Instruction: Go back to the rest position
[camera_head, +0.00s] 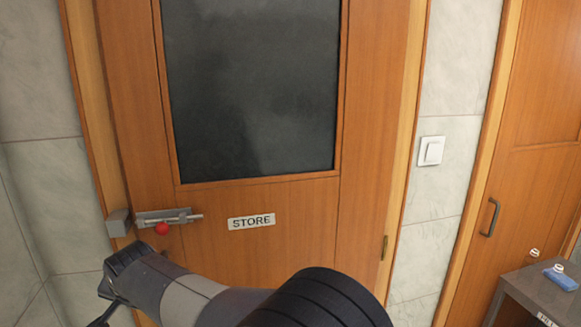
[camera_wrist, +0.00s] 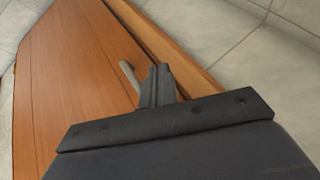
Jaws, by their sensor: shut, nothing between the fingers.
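My gripper (camera_wrist: 158,87) shows in the wrist view with its two dark fingers together and nothing between them. Behind the fingertips are a wooden surface and a grey bar-like piece (camera_wrist: 129,80), apart from or behind the fingers; I cannot tell the gap. In the head view my dark and grey arm reaches from the bottom middle toward the lower left, and its fingers are mostly hidden or cut off there. It is below the metal bolt (camera_head: 170,216) with a red knob (camera_head: 162,229) on the store door (camera_head: 290,250).
The store door has a dark window (camera_head: 255,85) and a STORE sign (camera_head: 251,222). A white switch (camera_head: 431,151) is on the tiled wall. At the right are another wooden door with a handle (camera_head: 490,217) and a grey stand (camera_head: 535,290) holding a blue-and-white item (camera_head: 561,277).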

